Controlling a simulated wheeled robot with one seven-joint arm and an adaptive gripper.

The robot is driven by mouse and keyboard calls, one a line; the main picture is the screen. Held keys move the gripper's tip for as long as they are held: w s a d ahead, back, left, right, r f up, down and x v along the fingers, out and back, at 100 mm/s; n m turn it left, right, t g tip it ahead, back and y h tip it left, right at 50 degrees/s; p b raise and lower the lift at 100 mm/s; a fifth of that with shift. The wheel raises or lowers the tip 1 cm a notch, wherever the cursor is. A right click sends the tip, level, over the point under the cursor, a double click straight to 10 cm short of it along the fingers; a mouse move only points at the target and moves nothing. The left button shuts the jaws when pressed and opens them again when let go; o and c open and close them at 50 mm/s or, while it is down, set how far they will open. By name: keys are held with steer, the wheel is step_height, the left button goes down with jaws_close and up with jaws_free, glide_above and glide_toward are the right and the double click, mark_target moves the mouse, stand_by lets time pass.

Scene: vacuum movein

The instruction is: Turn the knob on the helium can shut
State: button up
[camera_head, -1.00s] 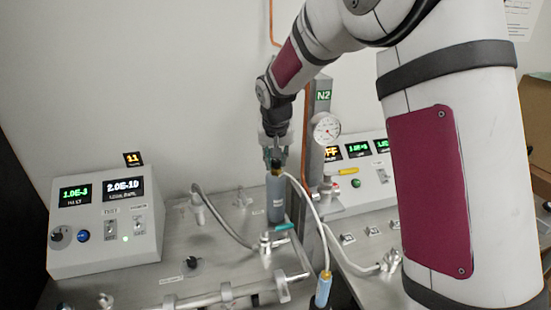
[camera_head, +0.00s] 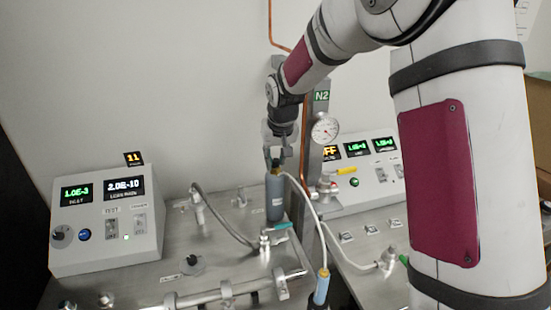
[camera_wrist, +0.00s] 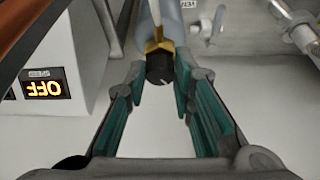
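The helium can (camera_head: 275,197) is a slim blue-grey cylinder standing upright on the metal bench in the head view. In the wrist view its body (camera_wrist: 174,22) shows at the top, with a brass valve (camera_wrist: 158,46) and a black knob (camera_wrist: 159,68) bearing a white mark. My gripper (camera_head: 275,152) is directly above the can in the head view. In the wrist view my gripper (camera_wrist: 159,76) is open, its teal-padded fingers on either side of the knob with gaps showing. The fingers partly hide the can's top in the head view.
A white hose (camera_head: 308,195) runs from the can's top to a blue torch handle (camera_head: 321,287). A metal post with a gauge (camera_head: 325,129) stands close right of the can. A control box (camera_head: 105,222) is at left, another (camera_head: 372,175) behind right.

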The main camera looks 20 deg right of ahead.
steer(key=o, duration=0.4)
steer(key=shift+r, duration=0.1)
steer(key=v, duration=1.1)
steer(key=shift+s+r, duration=0.15)
steer(key=shift+r, duration=0.25)
